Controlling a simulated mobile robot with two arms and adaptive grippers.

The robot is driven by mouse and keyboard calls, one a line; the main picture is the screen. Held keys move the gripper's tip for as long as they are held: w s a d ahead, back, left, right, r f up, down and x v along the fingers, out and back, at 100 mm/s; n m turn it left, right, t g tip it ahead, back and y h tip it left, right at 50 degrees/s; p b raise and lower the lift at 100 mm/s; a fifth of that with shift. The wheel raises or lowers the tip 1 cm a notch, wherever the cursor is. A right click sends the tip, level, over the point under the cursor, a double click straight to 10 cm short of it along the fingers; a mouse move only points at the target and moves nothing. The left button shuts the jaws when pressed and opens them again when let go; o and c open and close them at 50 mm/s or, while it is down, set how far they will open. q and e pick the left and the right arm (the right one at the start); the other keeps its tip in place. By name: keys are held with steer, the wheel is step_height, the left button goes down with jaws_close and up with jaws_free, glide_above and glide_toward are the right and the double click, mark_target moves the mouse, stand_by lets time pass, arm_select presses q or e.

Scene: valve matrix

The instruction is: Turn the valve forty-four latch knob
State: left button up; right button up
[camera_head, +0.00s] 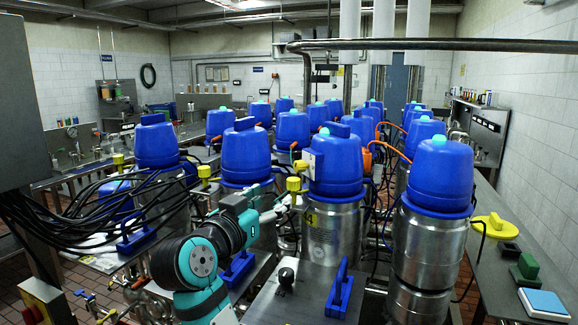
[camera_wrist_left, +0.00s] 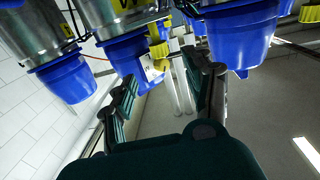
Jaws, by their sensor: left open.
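The valve nearest the middle in the head view has a blue cap (camera_head: 337,160) on a steel body (camera_head: 332,235). A yellow marking with a partly readable "4" shows on its body. Yellow knobs (camera_head: 294,184) sit at its left side, with a white tag above; I cannot tell for certain which is the latch knob. My left gripper (camera_head: 287,205) is just left of this body, small and partly hidden among the fittings. In the tilted wrist view the left gripper (camera_wrist_left: 165,88) is open, its fingers apart below a blue cap (camera_wrist_left: 135,55) and a yellow knob (camera_wrist_left: 159,50). My right gripper is not in view.
Several other blue-capped valves stand in rows behind and beside; one (camera_head: 440,180) is close on the right. Black cables (camera_head: 110,200) hang at the left. A counter (camera_head: 515,235) with a yellow lid-like object (camera_head: 495,226) runs along the right wall.

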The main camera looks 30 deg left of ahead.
mark_target(290, 186)
arm_select(q)
steer(key=w, duration=0.5)
steer(key=w+a+p, duration=0.1)
steer(key=w, duration=0.2)
steer(key=shift+w, duration=0.15)
steer(key=shift+w+a+f, duration=0.1)
steer(key=shift+w+a, duration=0.05)
steer(key=shift+w, duration=0.4)
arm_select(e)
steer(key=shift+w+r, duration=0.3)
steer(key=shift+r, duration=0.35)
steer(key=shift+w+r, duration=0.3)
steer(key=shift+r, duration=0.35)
arm_select(q)
jaws_close()
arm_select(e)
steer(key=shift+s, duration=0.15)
